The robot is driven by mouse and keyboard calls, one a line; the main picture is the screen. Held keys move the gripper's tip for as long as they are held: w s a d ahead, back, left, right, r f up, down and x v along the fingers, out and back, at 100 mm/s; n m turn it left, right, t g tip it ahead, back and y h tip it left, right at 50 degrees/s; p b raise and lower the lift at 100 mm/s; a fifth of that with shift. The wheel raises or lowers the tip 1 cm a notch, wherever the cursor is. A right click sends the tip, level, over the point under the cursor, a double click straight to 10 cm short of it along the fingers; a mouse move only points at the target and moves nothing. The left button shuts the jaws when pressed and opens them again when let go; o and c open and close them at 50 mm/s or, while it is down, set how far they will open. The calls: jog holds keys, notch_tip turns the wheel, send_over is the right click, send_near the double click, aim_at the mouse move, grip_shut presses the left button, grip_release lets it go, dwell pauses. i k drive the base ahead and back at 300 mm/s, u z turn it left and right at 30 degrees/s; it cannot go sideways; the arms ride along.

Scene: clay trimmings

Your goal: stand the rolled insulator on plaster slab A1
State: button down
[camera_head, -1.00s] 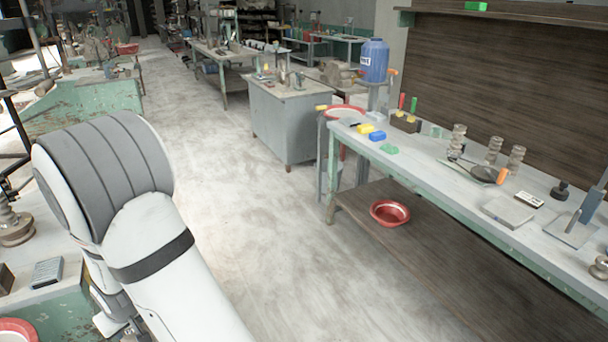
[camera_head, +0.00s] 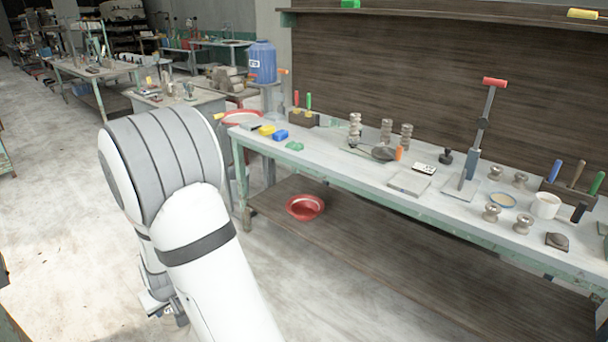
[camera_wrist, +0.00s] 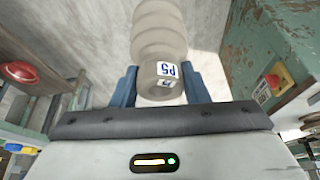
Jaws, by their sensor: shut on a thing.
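In the wrist view a pale ribbed insulator (camera_wrist: 160,45) is held between the blue fingers of my gripper (camera_wrist: 160,88). It has a white label with blue characters near the fingers, and its far end runs out of the top of the picture. In the head view my gripper (camera_head: 168,308) is low at the left, mostly behind my arm, over the floor and well away from the long bench; the insulator cannot be made out there. A flat grey slab (camera_head: 408,183) lies near the front edge of the bench. No A1 mark is readable on it.
The long bench (camera_head: 340,160) holds upright ribbed pieces (camera_head: 387,131), a red-handled lever tool (camera_head: 483,120), short spools (camera_head: 521,217) and a white cup (camera_head: 545,205). A red bowl (camera_head: 306,207) sits on its lower shelf. Floor (camera_head: 60,200) left of my arm looks clear.

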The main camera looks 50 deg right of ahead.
aim_at(409, 181)
jog(key=u, duration=0.1)
jog(key=i, duration=0.15)
jog(key=z, duration=2.65)
jog(key=i, duration=0.25)
jog(key=z, duration=0.1)
